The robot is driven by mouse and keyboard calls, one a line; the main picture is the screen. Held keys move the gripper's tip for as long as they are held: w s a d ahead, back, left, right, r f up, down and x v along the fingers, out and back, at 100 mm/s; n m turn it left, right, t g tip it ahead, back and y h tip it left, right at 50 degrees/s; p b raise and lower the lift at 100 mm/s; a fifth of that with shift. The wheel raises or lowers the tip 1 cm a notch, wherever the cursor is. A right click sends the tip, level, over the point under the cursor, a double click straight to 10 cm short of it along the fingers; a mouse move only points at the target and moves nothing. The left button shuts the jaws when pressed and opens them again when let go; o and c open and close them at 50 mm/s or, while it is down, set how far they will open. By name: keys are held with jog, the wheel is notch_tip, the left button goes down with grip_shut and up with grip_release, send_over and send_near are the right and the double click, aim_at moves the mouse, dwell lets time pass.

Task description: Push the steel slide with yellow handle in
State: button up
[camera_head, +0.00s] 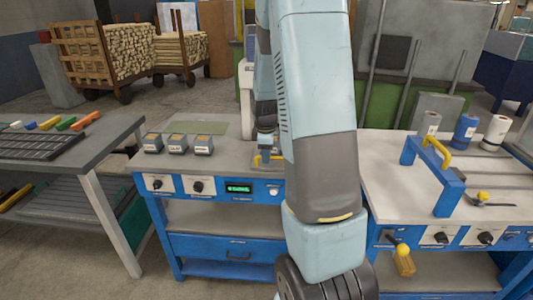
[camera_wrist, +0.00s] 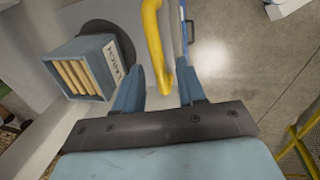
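A yellow handle (camera_wrist: 153,38) shows in the wrist view as a bent bar. Its lower end lies in the gap between the two fingers of my gripper (camera_wrist: 162,72). The fingers stand apart, with visible space on both sides of the bar, so my gripper is open. In the head view my gripper (camera_head: 266,142) is low over the left blue bench, partly behind my arm. Yellow (camera_head: 268,160) shows just under it, probably the same handle. I cannot make out the steel slide itself; my arm and gripper cover that part.
A box of wooden dowels with a printed label (camera_wrist: 82,75) stands on a dark disc beside the left finger. Several labelled boxes (camera_head: 177,144) stand on the left bench (camera_head: 225,155). The right bench (camera_head: 395,190) carries a blue frame (camera_head: 447,190) with a yellow lever (camera_head: 437,148).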

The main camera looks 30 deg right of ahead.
grip_shut()
dwell(0.4)
dwell(0.4)
